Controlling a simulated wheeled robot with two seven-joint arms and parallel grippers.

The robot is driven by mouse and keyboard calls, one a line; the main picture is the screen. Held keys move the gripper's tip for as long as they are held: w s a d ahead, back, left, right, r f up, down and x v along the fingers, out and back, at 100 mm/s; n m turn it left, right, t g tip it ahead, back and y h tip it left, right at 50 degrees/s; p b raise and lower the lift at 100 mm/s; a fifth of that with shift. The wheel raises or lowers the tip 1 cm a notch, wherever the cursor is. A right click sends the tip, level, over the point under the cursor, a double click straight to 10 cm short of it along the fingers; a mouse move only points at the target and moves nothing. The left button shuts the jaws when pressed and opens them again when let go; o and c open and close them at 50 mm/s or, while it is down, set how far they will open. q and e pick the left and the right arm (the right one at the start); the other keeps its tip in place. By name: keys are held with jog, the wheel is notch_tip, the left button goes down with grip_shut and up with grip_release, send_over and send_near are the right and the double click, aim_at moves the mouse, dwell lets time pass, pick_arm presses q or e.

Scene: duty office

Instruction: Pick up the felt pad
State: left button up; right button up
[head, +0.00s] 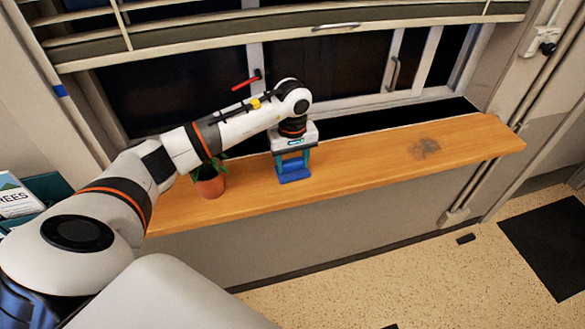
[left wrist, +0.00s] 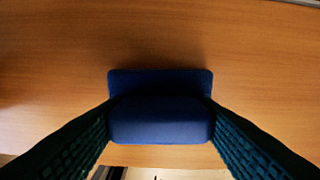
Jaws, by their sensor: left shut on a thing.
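The felt pad (head: 294,173) is a blue block low over the wooden window sill, below my left gripper (head: 293,160). In the left wrist view the felt pad (left wrist: 160,123) fills the space between the two textured fingers, which press on its left and right ends. My left gripper (left wrist: 160,125) points down and is shut on the pad. I cannot tell whether the pad touches the sill. My right gripper is not in view.
The wooden sill (head: 360,158) runs below the window. A potted plant (head: 209,185) stands on it, left of the gripper, partly behind my arm. A dark smudge (head: 425,147) marks the sill's right part, with clear wood between. Blinds (head: 290,22) hang above.

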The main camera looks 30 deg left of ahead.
aim_at(293, 160)
pick_arm(q)
notch_tip(293, 160, up, 9)
jog(key=b, duration=0.3)
jog(key=shift+r+b, duration=0.35)
jog(key=shift+r, duration=0.2)
jog(key=o, duration=0.5)
jog(key=shift+c, duration=0.2)
jog(key=c, duration=0.3)
jog(key=shift+c, duration=0.2)
